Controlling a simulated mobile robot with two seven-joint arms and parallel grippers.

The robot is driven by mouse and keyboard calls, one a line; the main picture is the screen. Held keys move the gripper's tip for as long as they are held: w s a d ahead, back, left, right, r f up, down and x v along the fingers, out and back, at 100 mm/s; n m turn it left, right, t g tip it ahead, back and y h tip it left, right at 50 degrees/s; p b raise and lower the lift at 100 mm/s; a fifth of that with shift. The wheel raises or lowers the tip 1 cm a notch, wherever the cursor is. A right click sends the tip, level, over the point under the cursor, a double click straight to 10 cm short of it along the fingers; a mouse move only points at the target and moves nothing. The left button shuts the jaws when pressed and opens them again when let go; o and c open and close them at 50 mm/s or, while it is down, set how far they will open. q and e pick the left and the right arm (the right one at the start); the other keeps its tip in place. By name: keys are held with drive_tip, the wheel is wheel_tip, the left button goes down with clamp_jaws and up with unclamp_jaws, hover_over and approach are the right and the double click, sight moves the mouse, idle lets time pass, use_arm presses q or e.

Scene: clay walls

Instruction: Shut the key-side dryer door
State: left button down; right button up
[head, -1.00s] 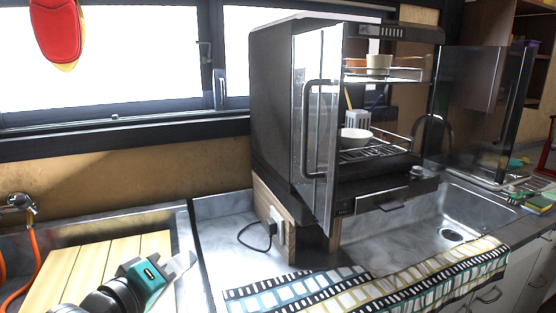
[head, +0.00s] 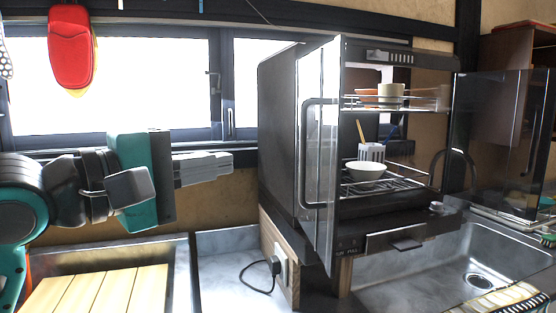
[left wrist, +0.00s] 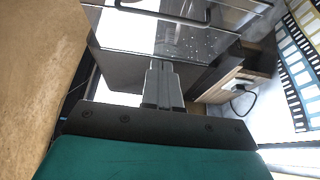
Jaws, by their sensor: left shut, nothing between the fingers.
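The dish dryer (head: 283,140) is a dark cabinet with two clear doors, both standing open. The left door (head: 328,150) sticks out toward me at the cabinet's left front edge, with a dark bar handle (head: 306,150). The right door (head: 505,140) is swung out to the right over the sink. No key is clear enough to tell which door is key-side. My left gripper (head: 228,167) is shut and empty, left of the dryer and apart from it. In the left wrist view its fingers (left wrist: 162,85) point toward the clear left door (left wrist: 185,35). My right gripper is not in view.
Inside the dryer are a white bowl (head: 366,171), cups (head: 390,94) and a utensil holder. A wooden board (head: 100,290) lies at the lower left, a sink (head: 450,265) at the right. A plug and cord (head: 262,275) sit below the dryer. A red mitt (head: 70,48) hangs at the window.

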sight(302, 152)
use_arm(q)
drive_tip(key=w+d, duration=0.3)
drive_tip(key=d, duration=0.5)
drive_tip(key=shift+w, duration=0.4)
drive_tip(key=shift+d, duration=0.1)
